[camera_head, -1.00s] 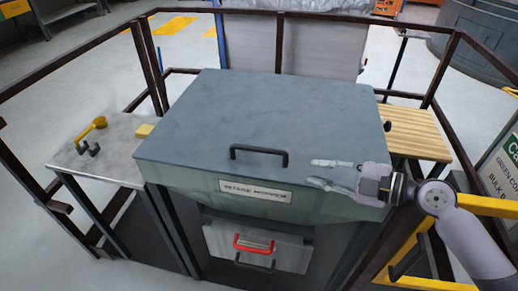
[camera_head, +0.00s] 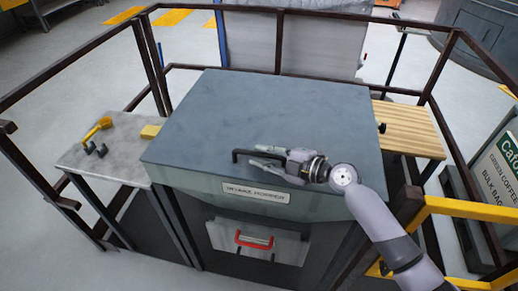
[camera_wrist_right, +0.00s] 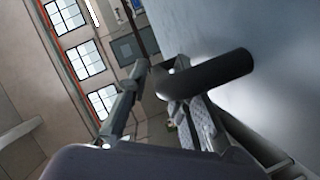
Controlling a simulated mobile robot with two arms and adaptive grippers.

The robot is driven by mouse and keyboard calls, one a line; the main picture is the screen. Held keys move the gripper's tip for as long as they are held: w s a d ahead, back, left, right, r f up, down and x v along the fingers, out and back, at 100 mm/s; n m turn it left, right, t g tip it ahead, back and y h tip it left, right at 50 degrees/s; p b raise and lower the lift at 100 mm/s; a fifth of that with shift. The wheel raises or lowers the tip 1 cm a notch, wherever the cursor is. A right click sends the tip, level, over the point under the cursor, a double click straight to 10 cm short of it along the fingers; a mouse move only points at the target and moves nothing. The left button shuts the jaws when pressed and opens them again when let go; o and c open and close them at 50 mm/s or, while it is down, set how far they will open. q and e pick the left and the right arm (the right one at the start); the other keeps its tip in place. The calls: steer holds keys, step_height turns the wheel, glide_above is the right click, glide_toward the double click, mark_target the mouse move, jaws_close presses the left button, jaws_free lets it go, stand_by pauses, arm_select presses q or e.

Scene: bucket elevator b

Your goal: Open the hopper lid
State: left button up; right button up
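The hopper lid (camera_head: 270,105) is a large grey-blue panel lying flat and closed on the hopper body (camera_head: 200,185). Its black bar handle (camera_head: 238,154) is near the lid's front edge. My right gripper (camera_head: 256,156) reaches in from the right, with its fingers spread apart at the handle. In the right wrist view the black handle (camera_wrist_right: 215,75) crosses near the tips of the open fingers (camera_wrist_right: 160,95); I cannot tell whether they touch it. The gripper hides the handle's right part in the head view. My left gripper is not in view.
A marble side table (camera_head: 85,160) with a yellow scoop (camera_head: 97,129) and a yellow block (camera_head: 150,132) stands left. A wooden-topped table (camera_head: 412,132) stands right. Brown rails surround the hopper; a yellow rail (camera_head: 470,207) is at right. A red-handled drawer (camera_head: 225,235) is below.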

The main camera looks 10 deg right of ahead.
steer(key=shift+w+a+f, duration=0.2)
steer(key=shift+w+a, duration=0.2)
steer(key=shift+a, duration=0.15)
steer(key=shift+c, duration=0.2)
jaws_close()
